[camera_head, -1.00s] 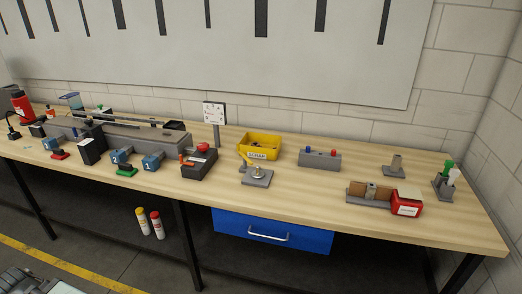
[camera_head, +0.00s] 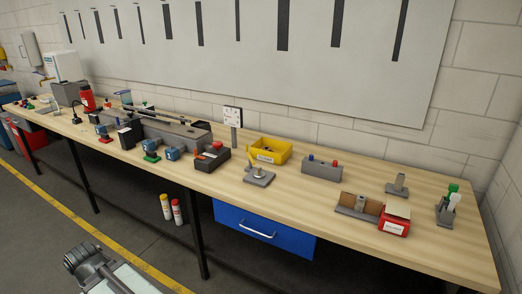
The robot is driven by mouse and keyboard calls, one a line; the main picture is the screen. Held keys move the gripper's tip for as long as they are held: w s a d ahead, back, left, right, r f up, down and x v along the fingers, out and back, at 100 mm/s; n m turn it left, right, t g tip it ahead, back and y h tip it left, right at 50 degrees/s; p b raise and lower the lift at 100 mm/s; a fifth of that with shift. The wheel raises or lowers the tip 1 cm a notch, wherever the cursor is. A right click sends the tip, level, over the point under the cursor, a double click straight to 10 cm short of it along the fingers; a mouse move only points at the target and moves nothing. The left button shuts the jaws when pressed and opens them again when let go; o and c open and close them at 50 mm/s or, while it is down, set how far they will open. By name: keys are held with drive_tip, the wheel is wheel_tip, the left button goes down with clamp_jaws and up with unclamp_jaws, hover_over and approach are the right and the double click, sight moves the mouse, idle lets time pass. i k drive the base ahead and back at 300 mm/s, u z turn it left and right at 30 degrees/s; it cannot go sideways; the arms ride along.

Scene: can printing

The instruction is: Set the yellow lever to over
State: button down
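A small fixture with a square grey base (camera_head: 259,177) stands on the wooden workbench, right of the dark box with a red knob. A slim upright part that looks yellow, likely the yellow lever (camera_head: 249,153), rises at its back left, in front of the yellow bin. It is too small to tell its exact setting. A dark grey part of my own arm or body shows at the bottom left, far from the lever and over the floor. My gripper's fingers do not show.
The dark box with a red knob (camera_head: 208,160) is left of the fixture and the yellow bin (camera_head: 270,149) behind it. A two-button box (camera_head: 322,168) and a red box (camera_head: 394,226) are to the right. A blue drawer (camera_head: 262,229) hangs under the bench. The floor in front looks clear.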

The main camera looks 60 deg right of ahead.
sight(248, 153)
drive_tip(key=z, duration=0.85)
drive_tip(key=i, duration=0.9)
drive_tip(key=z, duration=0.1)
